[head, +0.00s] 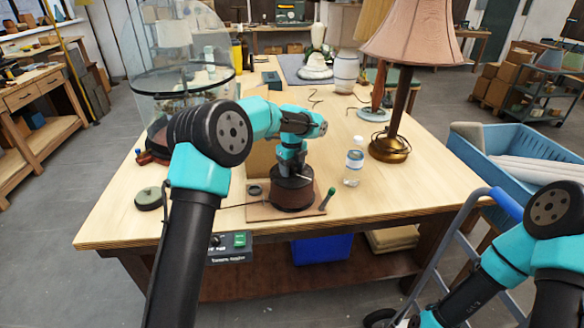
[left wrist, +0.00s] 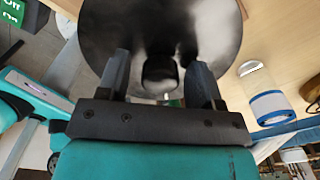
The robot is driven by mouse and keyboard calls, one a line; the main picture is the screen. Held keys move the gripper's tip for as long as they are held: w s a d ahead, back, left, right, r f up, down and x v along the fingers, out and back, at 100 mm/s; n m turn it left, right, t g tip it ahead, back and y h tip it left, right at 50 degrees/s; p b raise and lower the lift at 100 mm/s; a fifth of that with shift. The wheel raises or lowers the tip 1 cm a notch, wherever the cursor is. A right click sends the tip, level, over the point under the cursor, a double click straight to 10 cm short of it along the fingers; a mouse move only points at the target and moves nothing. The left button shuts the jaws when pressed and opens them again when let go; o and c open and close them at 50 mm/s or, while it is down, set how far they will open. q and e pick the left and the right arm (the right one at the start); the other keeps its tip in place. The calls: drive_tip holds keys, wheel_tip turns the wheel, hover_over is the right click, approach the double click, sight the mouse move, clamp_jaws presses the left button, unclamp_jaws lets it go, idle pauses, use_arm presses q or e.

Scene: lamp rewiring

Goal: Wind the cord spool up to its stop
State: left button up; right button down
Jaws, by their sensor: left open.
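The cord spool (head: 292,193) is a dark brown drum on a small wooden board (head: 258,212) near the table's front edge. A dark cord runs left from it along the board. A lever with a green handle (head: 327,198) stands at the board's right. My left gripper (head: 292,170) is directly above the spool, pointing down. In the left wrist view its two fingers (left wrist: 160,66) are apart, one on each side of a dark knob (left wrist: 160,82) on the spool's round black top (left wrist: 190,25). I cannot tell whether they touch it. My right gripper is out of view; only its arm shows.
A clear bottle with a blue and white label (head: 354,165) stands right of the spool. A lamp with a pink shade (head: 415,35) is behind it. A glass dome (head: 180,75) stands at the back left, a round green-grey lid (head: 149,198) at the left edge. The front right tabletop is clear.

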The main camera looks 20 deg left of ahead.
use_arm(q)
clamp_jaws()
idle(0.5)
